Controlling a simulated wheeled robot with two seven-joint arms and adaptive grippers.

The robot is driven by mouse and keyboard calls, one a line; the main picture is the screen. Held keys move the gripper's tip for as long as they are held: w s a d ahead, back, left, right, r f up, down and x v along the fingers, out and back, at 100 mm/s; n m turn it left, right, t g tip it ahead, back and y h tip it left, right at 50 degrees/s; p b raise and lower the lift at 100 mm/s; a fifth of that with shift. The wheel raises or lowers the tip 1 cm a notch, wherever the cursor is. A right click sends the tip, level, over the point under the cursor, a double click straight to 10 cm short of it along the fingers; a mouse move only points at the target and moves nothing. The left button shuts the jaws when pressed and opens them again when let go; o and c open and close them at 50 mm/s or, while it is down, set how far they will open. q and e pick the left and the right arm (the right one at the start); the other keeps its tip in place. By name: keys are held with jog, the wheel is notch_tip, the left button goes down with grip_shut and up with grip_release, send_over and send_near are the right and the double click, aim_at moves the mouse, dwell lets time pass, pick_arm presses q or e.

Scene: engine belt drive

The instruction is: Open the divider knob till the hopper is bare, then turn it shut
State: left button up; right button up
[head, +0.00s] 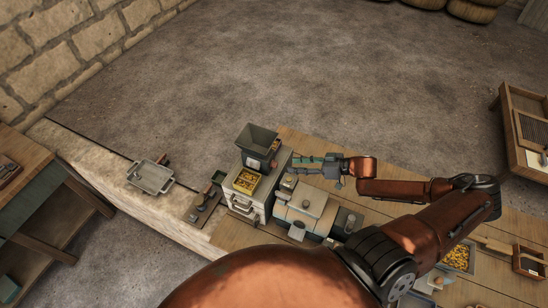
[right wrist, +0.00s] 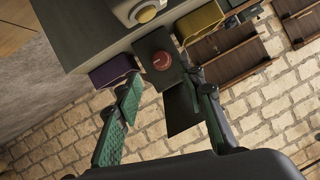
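The hopper (head: 258,138) is a dark grey funnel on the pale machine housing; its visible inside walls look bare, but its bottom is too small to judge. The divider knob (right wrist: 162,61) is a round red-orange knob on a dark plate in the right wrist view. My right gripper (head: 301,163) is right of the hopper in the head view. In the right wrist view my right gripper (right wrist: 165,78) is open, its green-padded fingers apart on either side of the knob's line; contact cannot be told. My left gripper is not in view.
A yellow bin (right wrist: 199,21) and a purple bin (right wrist: 112,70) flank the knob plate. A grey machine (head: 309,208) stands close by on the bench. A metal tray (head: 150,178) lies on the stone ledge at left.

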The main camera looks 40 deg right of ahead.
aim_at(277, 165)
jog(key=shift+w+a+f, duration=0.2)
jog(key=shift+w+a, duration=0.25)
jog(key=shift+w, duration=0.1)
jog(key=shift+x, duration=1.2)
jog(key=x, duration=0.3)
jog(key=shift+w+a+f+p, duration=0.1)
jog(key=shift+w+f+p, duration=0.05)
jog(key=shift+p, duration=0.2)
jog(key=c, duration=0.8)
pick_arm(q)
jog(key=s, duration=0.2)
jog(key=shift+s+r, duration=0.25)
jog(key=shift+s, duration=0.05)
pick_arm(e)
grip_shut()
